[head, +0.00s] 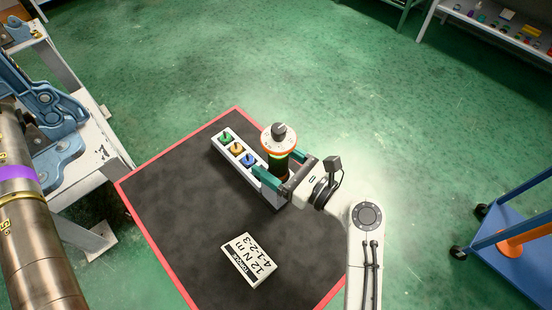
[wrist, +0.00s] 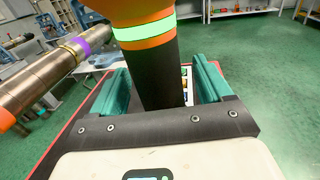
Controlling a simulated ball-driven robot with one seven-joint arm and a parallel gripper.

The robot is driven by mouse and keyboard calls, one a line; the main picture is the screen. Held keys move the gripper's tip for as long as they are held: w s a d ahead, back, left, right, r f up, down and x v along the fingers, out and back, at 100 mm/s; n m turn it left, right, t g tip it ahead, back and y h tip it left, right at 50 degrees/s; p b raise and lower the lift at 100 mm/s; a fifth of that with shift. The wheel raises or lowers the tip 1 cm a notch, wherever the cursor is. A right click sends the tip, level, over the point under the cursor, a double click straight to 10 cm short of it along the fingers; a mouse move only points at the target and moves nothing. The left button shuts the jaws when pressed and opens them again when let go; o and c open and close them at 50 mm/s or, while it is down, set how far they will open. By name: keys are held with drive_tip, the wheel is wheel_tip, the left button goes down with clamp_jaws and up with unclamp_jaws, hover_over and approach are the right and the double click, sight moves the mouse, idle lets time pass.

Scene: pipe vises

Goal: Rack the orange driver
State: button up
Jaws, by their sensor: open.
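The orange driver (head: 278,142) stands upright, with an orange head, a grey knob on top, a lit green band and a black body. In the wrist view the driver (wrist: 150,70) rises between the two teal fingers. My gripper (head: 279,166) is open around it, with visible gaps beside the body. The white rack (head: 219,146) lies on the dark mat, with green, yellow and blue pieces in a row. The driver is at the rack's right end; its lower end is hidden, so I cannot tell whether it sits in the rack.
The red-edged mat (head: 190,190) has a white card (head: 248,260) reading "12 N m" and "4-1-2-3". A large metal pipe (head: 35,245) and blue vise (head: 45,105) stand at left. A blue cart (head: 510,262) stands at right.

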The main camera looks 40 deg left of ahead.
drive_tip(key=d+b, duration=0.1)
drive_tip(key=d, duration=0.9)
drive_tip(key=shift+w+d, duration=0.4)
